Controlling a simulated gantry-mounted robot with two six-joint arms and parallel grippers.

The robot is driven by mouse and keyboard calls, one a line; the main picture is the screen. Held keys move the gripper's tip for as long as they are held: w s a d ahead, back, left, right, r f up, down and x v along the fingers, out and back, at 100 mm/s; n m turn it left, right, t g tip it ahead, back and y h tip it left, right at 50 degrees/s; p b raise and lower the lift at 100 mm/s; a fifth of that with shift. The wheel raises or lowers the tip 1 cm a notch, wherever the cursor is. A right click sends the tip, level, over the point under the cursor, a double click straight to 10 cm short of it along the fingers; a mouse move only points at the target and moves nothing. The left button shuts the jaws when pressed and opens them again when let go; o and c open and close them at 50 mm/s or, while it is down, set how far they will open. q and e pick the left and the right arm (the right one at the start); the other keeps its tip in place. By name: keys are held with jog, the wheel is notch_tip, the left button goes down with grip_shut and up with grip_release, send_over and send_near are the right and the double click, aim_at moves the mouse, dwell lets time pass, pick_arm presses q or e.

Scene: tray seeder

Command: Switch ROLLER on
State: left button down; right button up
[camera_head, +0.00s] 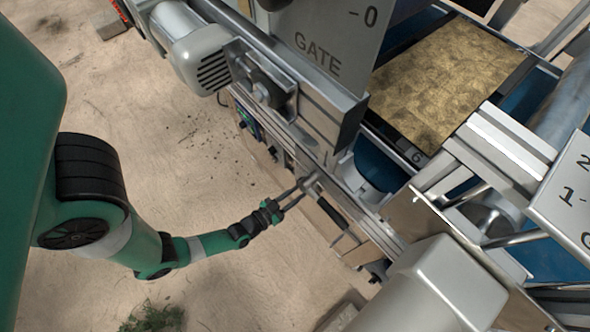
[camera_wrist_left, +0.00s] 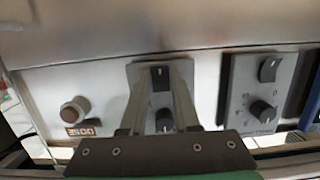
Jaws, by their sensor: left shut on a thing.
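My left gripper (camera_head: 301,190) reaches from the left to the side panel of the seeder. In the left wrist view its two fingers (camera_wrist_left: 162,78) are closed on a black switch (camera_wrist_left: 160,77) at the top of a small grey plate, one finger on each side. A black knob (camera_wrist_left: 163,122) with a white mark sits below the switch and shows between the fingers. I can read no ROLLER label in these frames; part of the plate is hidden by the fingers. My right gripper is not in view.
A second control plate to the right has a black switch (camera_wrist_left: 267,70) and a knob (camera_wrist_left: 262,111). A motor (camera_head: 200,55) and the GATE plate (camera_head: 325,40) stand above. Sandy ground lies left.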

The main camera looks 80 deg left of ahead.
pick_arm(q)
jog(key=shift+f+t, duration=0.15)
jog(key=shift+t, duration=0.25)
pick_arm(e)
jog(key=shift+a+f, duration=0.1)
pick_arm(q)
jog(key=c, duration=0.6)
grip_release()
jog(key=shift+c, duration=0.2)
